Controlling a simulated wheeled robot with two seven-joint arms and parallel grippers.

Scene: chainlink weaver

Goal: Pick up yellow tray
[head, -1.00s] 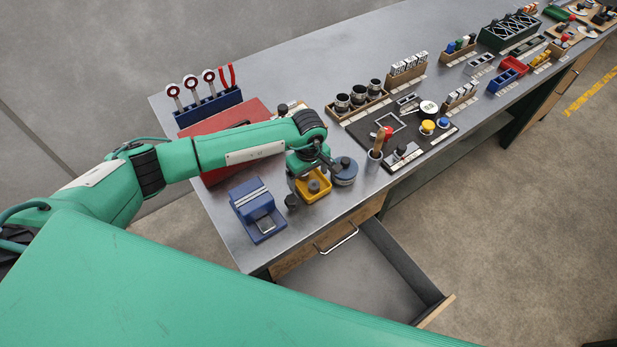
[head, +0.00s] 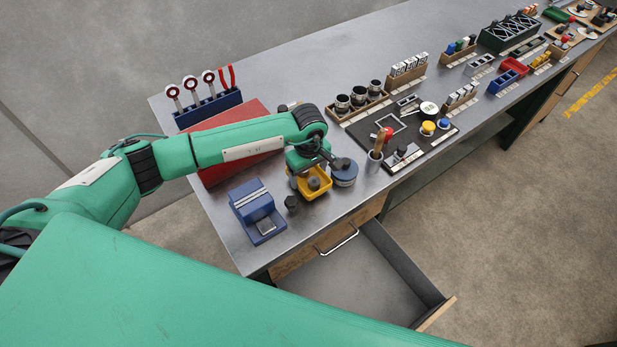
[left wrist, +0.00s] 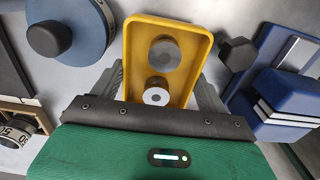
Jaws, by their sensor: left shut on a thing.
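The yellow tray (head: 322,193) is near the front of the grey workbench, partly hidden under my left gripper (head: 306,170). In the left wrist view the tray (left wrist: 138,60) is a shallow rectangle holding two round metal pieces (left wrist: 165,53). My left gripper (left wrist: 158,88) has one finger along each long side of the tray and is shut on it. I cannot tell whether the tray is clear of the bench top. My right gripper is not in view.
A blue round block with a dark knob (head: 344,171) stands close right of the tray. A dark knob (head: 291,204) and a blue vise-like block (head: 257,210) are to its left. A red case (head: 225,165) lies behind. An open drawer (head: 355,275) juts out below the bench edge.

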